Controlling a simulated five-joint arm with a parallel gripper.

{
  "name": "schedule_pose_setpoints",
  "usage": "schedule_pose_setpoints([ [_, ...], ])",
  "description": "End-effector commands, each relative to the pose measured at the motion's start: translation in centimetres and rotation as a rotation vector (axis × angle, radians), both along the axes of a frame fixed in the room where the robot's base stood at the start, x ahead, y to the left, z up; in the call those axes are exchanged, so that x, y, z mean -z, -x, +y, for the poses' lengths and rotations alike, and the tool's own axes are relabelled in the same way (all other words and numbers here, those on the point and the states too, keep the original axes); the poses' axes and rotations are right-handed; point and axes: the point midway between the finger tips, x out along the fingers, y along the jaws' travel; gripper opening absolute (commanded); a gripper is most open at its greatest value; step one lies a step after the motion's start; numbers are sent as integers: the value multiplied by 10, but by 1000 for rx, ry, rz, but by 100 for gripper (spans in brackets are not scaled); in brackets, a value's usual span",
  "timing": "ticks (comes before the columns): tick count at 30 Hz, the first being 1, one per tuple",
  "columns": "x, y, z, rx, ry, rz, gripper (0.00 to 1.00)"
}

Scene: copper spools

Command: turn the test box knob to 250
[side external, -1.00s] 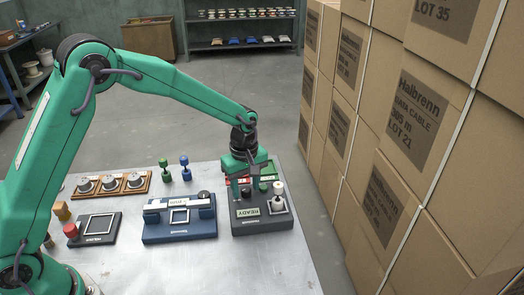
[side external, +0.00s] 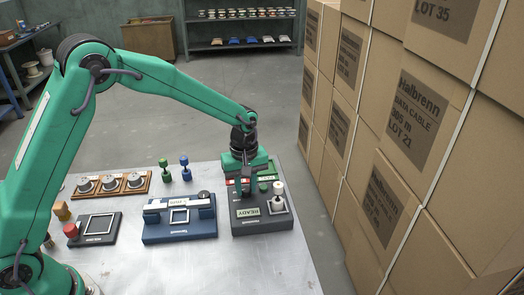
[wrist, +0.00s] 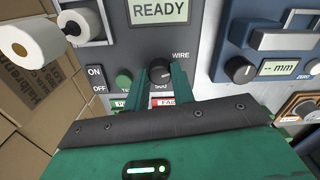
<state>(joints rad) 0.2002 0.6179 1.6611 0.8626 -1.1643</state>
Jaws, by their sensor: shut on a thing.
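The dark grey test box (side external: 262,228) stands on the right of the table, with a display (side external: 248,212) reading READY. In the wrist view the display (wrist: 159,11) is above my gripper (wrist: 160,75). My gripper is down on the box panel, its two green fingers shut on the box's knob (wrist: 160,76). Other scale marks are hidden.
A white spool (side external: 279,203) stands on the box's right side. A blue device (side external: 180,229) with a dark knob (wrist: 240,69) sits close beside the box. A green button (wrist: 124,77) lies beside my fingers. Stacked cartons (side external: 383,205) rise on the right.

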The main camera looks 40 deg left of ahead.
Motion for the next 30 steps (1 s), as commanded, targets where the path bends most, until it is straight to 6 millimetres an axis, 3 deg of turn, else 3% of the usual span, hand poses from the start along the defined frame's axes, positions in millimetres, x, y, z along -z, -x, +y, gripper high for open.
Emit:
schedule_pose_setpoints([
  [18, -1, 0, 0, 562, 0, 0, 2],
  [30, -1, 0, 0, 797, 0, 0, 2],
])
